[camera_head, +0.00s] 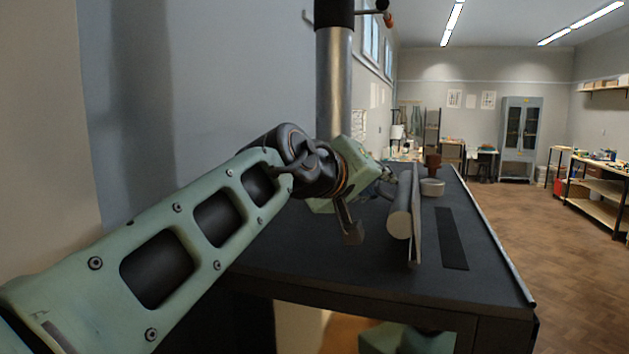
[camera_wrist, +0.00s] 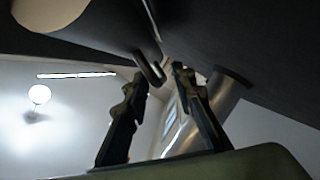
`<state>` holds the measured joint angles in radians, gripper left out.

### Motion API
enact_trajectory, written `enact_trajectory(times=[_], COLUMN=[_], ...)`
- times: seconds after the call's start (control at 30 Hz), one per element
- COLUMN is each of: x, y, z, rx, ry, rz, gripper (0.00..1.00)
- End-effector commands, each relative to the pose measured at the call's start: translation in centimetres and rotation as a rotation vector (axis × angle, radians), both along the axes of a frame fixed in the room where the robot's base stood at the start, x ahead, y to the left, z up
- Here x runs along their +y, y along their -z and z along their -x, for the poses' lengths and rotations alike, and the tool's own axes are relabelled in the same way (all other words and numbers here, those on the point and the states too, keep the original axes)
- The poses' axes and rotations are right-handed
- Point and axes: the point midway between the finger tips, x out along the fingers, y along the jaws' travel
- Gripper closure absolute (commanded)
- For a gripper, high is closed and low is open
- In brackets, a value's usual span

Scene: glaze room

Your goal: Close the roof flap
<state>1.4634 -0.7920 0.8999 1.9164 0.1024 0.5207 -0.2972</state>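A dark flat surface (camera_wrist: 255,45) fills the upper right there. In the head view my wrist mostly hides the fingers, left of the panel.
The dark bench top (camera_head: 330,265) runs away from me. A dark strip (camera_head: 453,238) lies right of the panel. A white bowl (camera_head: 432,187) and a brown pot (camera_head: 433,162) stand farther back. A metal pipe (camera_head: 334,85) rises behind my wrist. Open floor lies right.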

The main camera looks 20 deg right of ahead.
Motion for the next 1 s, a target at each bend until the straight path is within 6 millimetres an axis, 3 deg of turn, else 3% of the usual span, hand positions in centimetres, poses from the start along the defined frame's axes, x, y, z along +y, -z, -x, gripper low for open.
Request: enact_trajectory(times=[0.63,0.87,1.0], x=[0.05,0.05,0.05], y=[0.41,0.42,0.43], z=[-0.49,-0.49,-0.48], rx=[0.0,0.001,0.0], ry=[0.001,0.002,0.002], rz=[0.0,0.0,-0.001], gripper=[0.76,1.0,1.0])
